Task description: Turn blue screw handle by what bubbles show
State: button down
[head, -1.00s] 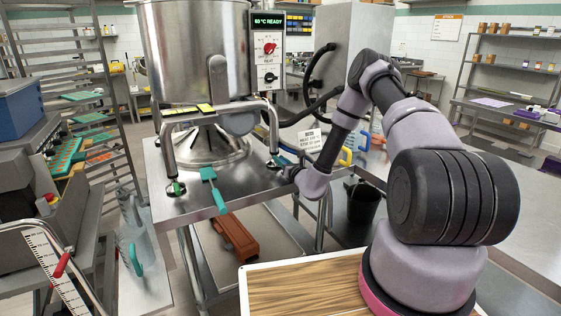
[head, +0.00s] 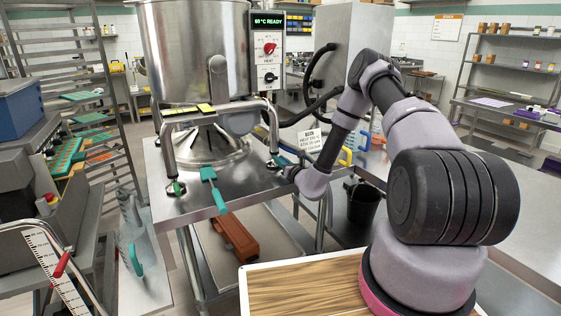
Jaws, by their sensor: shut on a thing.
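A steel kettle (head: 195,50) stands on a tubular frame (head: 166,150) on a steel table. Two yellow level vials (head: 205,108) sit on the frame's crossbar; their bubbles are too small to read. The frame's left leg ends in a dark foot with a green part (head: 176,188). My gripper (head: 284,170) is low at the right leg's foot. It is shut on the blue screw handle (head: 285,158) there, of which only a small blue-green bit shows. The fingers are mostly hidden by my wrist. The kettle's panel (head: 267,50) reads "60 °C READY".
A teal scraper (head: 213,190) lies at the table's front edge, left of my gripper. A small sign (head: 310,141) stands behind my wrist. A red-brown box (head: 235,233) is on the lower shelf, and a black bucket (head: 362,204) stands to the right.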

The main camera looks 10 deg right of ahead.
dwell(0.3)
jog(key=shift+w+d+n+g+y, duration=0.15)
jog(key=shift+d+n+g+y, duration=0.1)
jog(key=shift+n+y, duration=0.25)
jog(key=shift+w+d+n+g+y, duration=0.1)
jog(key=shift+d+n+g+y, duration=0.15)
jog(key=shift+y, duration=0.35)
jog(key=shift+w+d+n+g+y, duration=0.15)
jog(key=shift+n+g+y, duration=0.35)
jog(key=shift+n+y, duration=0.25)
jog(key=shift+w+d+n+g+y, duration=0.15)
jog(key=shift+n+g+y, duration=0.35)
jog(key=shift+y, duration=0.35)
jog(key=shift+s, duration=0.1)
jog(key=c, duration=0.8)
grip_release()
jog(key=shift+o, duration=0.2)
jog(key=v, duration=1)
jog(key=shift+s+d, duration=0.3)
